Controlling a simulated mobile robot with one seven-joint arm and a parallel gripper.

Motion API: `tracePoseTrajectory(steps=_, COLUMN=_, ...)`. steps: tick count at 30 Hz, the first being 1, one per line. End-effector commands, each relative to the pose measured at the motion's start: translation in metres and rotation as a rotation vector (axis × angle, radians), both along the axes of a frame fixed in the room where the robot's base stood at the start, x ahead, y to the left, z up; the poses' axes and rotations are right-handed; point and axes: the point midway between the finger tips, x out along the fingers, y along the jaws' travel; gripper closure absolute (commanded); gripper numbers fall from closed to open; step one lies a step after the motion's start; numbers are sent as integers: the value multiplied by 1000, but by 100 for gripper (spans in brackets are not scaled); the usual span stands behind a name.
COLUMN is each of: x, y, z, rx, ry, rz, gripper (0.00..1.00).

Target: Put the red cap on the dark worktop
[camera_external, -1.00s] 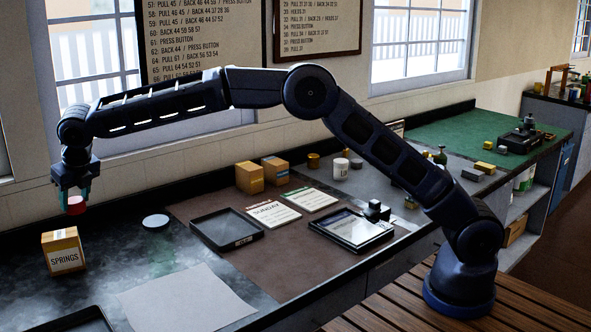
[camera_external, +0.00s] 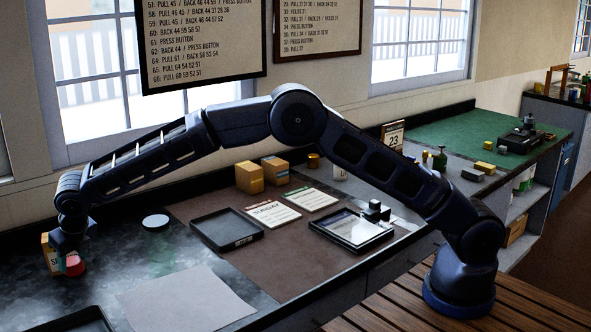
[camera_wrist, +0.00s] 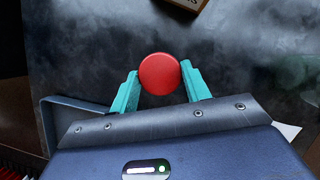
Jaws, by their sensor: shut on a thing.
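The red cap (camera_external: 75,265) is a small round red piece at the far left, low over the dark worktop (camera_external: 150,268). In the wrist view the red cap (camera_wrist: 159,73) sits between the teal fingertips of my gripper (camera_wrist: 159,80), which is shut on it. My gripper (camera_external: 72,256) points down in the external view, just in front of the springs box (camera_external: 47,254). I cannot tell whether the cap touches the worktop. The dark worktop also fills most of the wrist view (camera_wrist: 80,50).
The springs box is partly hidden by my gripper, and its edge shows at the top of the wrist view (camera_wrist: 190,3).

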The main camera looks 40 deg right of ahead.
Motion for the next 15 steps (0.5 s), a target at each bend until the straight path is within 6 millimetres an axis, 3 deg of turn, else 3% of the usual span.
tracePoseTrajectory(steps=3, x=0, y=0, z=-18, rx=-2, ry=0, rz=1, gripper=74)
tracePoseTrajectory(steps=11, x=0, y=0, z=-33, rx=-1, ry=1, rz=0, gripper=74)
tracePoseTrajectory(steps=15, x=-1, y=0, z=-50, rx=-1, ry=1, rz=1, gripper=74)
